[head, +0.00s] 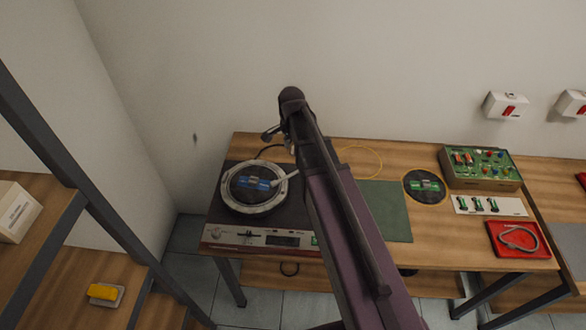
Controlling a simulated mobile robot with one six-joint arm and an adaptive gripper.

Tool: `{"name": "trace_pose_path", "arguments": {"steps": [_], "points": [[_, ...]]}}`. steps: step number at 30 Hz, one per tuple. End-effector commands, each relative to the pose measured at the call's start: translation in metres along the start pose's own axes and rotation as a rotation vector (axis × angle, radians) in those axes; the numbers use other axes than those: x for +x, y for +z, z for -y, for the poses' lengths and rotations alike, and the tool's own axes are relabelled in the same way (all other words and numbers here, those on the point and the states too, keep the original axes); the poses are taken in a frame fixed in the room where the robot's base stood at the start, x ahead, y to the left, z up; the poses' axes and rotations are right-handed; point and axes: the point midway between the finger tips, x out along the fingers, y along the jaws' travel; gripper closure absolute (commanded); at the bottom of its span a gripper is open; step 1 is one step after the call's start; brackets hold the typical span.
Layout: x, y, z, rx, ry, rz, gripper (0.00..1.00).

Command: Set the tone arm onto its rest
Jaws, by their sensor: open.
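The turntable (230,207) sits at the left end of the wooden workbench in the head view. A dark record with a blue label (250,184) lies on its round silver-rimmed platter. The pale tone arm (285,178) slants in over the platter's right side, its tip near the label. Its rest cannot be made out; my purple arm covers the area just right of the turntable. My gripper (268,134) is small at the far end of my arm, open, above the back of the turntable. It appears apart from the tone arm; its fingers are hard to make out.
To the right are a green mat (386,205), a black disc (424,186), a circuit box (480,167), a white strip (489,205) and a red tray (518,240). A shelf with a yellow block (103,292) stands left. A wall rises behind the bench.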

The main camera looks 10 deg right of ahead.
Motion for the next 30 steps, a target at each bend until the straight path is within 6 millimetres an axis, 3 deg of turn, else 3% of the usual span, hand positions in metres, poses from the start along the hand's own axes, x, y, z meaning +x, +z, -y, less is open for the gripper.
{"name": "trace_pose_path", "arguments": {"steps": [3, 17, 30], "points": [[-0.011, -0.007, 0.007, 0.065, 0.0, 0.0, 0.47], [-0.01, -0.015, 0.005, 0.101, 0.0, 0.0, 0.47], [0.007, -0.015, 0.004, 0.101, 0.0, 0.0, 0.47]]}}
